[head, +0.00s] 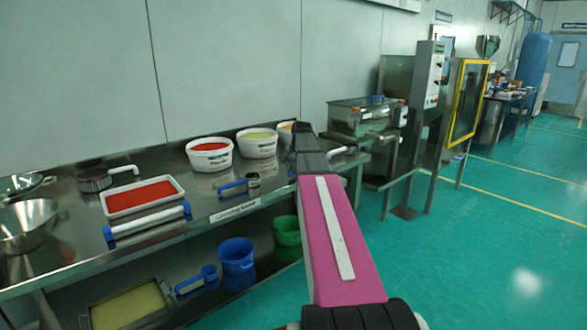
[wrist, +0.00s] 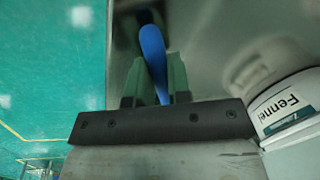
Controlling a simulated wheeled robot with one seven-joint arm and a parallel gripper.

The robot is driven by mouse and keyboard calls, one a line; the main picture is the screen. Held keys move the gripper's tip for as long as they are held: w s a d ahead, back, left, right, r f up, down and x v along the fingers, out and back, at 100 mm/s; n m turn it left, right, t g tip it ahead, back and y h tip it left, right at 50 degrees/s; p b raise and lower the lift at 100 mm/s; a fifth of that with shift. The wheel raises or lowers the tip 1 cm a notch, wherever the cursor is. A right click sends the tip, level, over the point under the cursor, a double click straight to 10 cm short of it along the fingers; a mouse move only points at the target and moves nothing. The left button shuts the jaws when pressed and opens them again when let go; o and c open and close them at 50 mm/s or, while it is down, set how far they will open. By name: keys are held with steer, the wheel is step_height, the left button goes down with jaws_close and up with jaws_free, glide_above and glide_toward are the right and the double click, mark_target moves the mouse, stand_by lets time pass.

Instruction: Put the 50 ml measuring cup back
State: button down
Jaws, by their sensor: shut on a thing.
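In the wrist view my gripper (wrist: 156,62) has its two green fingers shut on a blue handle (wrist: 152,45), which I take to be that of the 50 ml measuring cup. The handle runs up away from the fingers, and its far end is lost against a dark surface. The cup's bowl and its size mark cannot be made out. In the head view my own arm hides the gripper and most of what it holds, near the right end of the steel table (head: 80,272). A small blue-handled cup (head: 252,181) lies on the table's front part, left of my arm.
White tubs with red (head: 209,153) and yellow-green contents (head: 257,142) stand at the back of the table; another is partly behind my arm. A Fennel tub (wrist: 288,104) is close right of my gripper. Machines stand right.

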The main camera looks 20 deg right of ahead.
steer(key=shift+f, duration=0.2)
stand_by(0.6)
steer(key=c, duration=0.5)
jaws_free()
steer(key=shift+r, duration=3.5)
steer(key=shift+s, duration=0.1)
